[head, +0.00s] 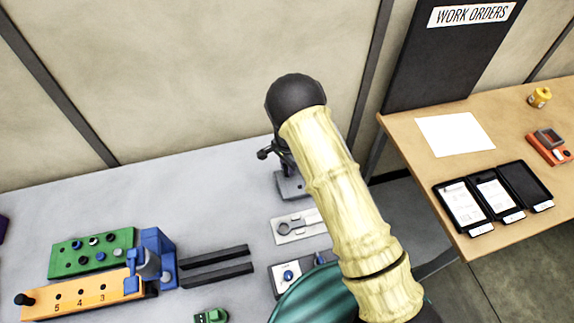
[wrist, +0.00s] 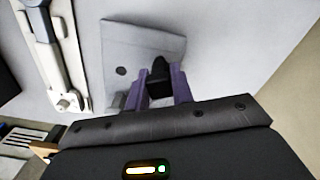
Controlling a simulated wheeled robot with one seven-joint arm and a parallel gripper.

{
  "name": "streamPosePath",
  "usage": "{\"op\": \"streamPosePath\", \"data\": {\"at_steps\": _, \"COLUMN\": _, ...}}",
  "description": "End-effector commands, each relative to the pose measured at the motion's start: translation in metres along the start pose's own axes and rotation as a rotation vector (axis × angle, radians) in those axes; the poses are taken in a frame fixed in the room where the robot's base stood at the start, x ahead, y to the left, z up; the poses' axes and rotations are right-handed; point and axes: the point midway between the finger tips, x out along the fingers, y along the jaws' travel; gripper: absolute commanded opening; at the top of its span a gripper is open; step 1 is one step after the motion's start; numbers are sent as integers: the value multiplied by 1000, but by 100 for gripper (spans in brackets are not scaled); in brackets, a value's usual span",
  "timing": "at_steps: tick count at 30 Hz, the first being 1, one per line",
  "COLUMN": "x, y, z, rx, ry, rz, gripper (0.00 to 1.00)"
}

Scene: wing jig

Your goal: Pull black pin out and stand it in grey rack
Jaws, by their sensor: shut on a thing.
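My gripper (wrist: 161,88) shows in the wrist view with its two purple fingers shut on a black pin (wrist: 160,70). The pin's dark end shows between the fingertips, over the grey rack (wrist: 143,42), a flat grey block with a dark hole in its face. I cannot tell whether the pin touches the rack or sits in a hole of it. In the head view the grey rack (head: 293,187) is on the table below the dark end of my arm, which hides much of it. The fingers and the pin do not show clearly there.
A pale slotted plate (head: 296,227) lies nearer than the rack. To the left are a green block (head: 92,252) with several pegs, an orange numbered block (head: 80,299), a blue fixture (head: 158,255) and two dark bars (head: 214,264). A wooden desk (head: 400,130) stands right.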

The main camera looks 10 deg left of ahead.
Motion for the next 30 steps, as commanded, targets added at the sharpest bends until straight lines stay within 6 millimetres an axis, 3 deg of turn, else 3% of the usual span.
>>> {"op": "streamPosePath", "data": {"at_steps": 20, "x": 14, "y": 0, "z": 0, "rx": -1, "ry": 0, "rz": 0, "gripper": 0}}
{"op": "streamPosePath", "data": {"at_steps": 21, "x": 14, "y": 0, "z": 0, "rx": -1, "ry": 0, "rz": 0, "gripper": 27}}
{"op": "streamPosePath", "data": {"at_steps": 24, "x": 14, "y": 0, "z": 0, "rx": -1, "ry": 0, "rz": 0, "gripper": 47}}
{"op": "streamPosePath", "data": {"at_steps": 30, "x": 14, "y": 0, "z": 0, "rx": -1, "ry": 0, "rz": 0, "gripper": 49}}
